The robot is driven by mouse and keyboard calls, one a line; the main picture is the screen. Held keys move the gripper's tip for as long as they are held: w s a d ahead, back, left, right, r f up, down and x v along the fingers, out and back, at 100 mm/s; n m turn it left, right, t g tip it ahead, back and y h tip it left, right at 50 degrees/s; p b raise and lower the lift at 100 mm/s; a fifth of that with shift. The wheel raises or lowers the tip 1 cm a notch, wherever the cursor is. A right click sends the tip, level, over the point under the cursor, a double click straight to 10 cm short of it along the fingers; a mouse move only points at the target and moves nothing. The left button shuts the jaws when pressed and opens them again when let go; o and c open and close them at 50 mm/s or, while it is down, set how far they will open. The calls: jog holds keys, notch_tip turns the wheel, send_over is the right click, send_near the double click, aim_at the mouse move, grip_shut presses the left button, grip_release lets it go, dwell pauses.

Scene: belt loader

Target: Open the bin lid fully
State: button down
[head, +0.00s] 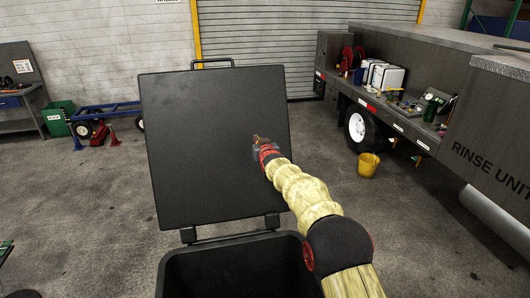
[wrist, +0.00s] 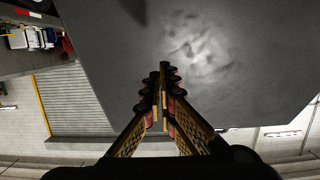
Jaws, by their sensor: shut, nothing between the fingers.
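My gripper (head: 260,142) is shut and empty, in front of the lid's right half in the head view. In the wrist view my gripper (wrist: 162,75) has its fingertips together, with the lid's dark surface (wrist: 220,50) filling the space ahead. I cannot tell whether the fingertips touch the lid. The bin's opening shows below the lid, partly hidden by my arm.
A grey rinse truck (head: 410,90) stands at the right, with a yellow bucket (head: 369,165) beside it. A green bin (head: 58,118) and a blue trailer frame (head: 105,112) stand at the left. The concrete floor around the bin is mostly clear.

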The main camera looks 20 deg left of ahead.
jog(key=w+a+f+g+h+p, duration=0.1)
jog(key=w+a+p, duration=0.2)
jog(key=w+p, duration=0.1)
jog(key=shift+w+a+f+p, duration=0.15)
jog(key=shift+w+f+p, duration=0.2)
jog(key=shift+p, duration=0.2)
jog(key=shift+r, duration=0.1)
jog(key=r+b+v, duration=0.1)
jog(key=b+v, duration=0.3)
jog(key=v, duration=0.9)
jog(key=shift+r+b, duration=0.3)
jog(key=shift+b, duration=0.1)
